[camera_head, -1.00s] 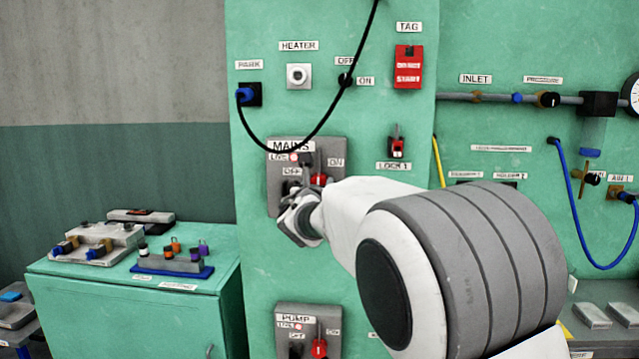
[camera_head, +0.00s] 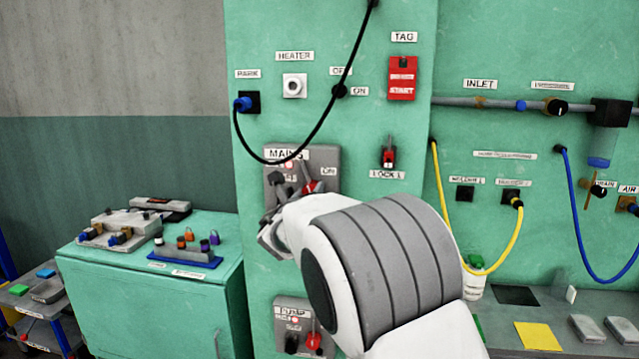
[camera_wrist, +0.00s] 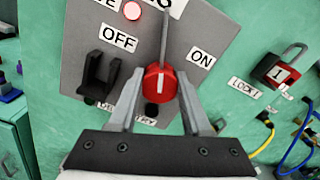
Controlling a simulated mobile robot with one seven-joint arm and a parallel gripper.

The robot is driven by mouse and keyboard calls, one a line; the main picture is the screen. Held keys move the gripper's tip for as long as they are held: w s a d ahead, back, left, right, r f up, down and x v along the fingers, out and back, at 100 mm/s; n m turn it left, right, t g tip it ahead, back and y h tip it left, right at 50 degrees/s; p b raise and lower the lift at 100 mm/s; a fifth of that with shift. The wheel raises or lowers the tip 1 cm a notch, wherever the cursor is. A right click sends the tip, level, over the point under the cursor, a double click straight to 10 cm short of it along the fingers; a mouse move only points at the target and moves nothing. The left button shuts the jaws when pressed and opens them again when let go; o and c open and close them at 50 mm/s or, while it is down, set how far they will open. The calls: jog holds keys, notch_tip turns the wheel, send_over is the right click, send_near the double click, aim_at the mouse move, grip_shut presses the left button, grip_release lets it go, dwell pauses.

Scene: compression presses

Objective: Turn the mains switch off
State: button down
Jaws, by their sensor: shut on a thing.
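The mains switch is on a grey plate (camera_head: 330,160) on the green panel, and its red knob (camera_wrist: 160,84) shows between my fingers in the wrist view. A thin grey bar (camera_wrist: 164,35) rises from the knob, between the OFF and ON labels. My gripper (camera_wrist: 160,95) is shut on the red knob, one finger on each side. In the head view the knob (camera_head: 313,187) is partly hidden by my wrist. A red lamp (camera_wrist: 132,10) glows at the plate's top. A black open bracket (camera_wrist: 98,82) sits under OFF.
A red padlock (camera_wrist: 282,68) hangs at LOCK 1, right of the plate. A black cable (camera_head: 325,115) hangs across the plate's top. The pump switch (camera_head: 313,340) is below. A green cabinet (camera_head: 150,310) stands left; yellow (camera_head: 517,240) and blue hoses (camera_head: 580,225) hang right.

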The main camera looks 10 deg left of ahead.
jog(key=shift+a+r+n+p, duration=0.1)
jog(key=shift+r+n+p, duration=0.05)
jog(key=shift+n+p, duration=1.05)
jog(key=n+p, duration=0.8)
jog(key=shift+a+n+p, duration=0.1)
jog(key=shift+n+p, duration=0.3)
jog(key=shift+f+n+p, duration=0.35)
jog(key=shift+n+p, duration=0.95)
jog(key=shift+p, duration=0.05)
jog(key=shift+c, duration=1.7)
grip_release()
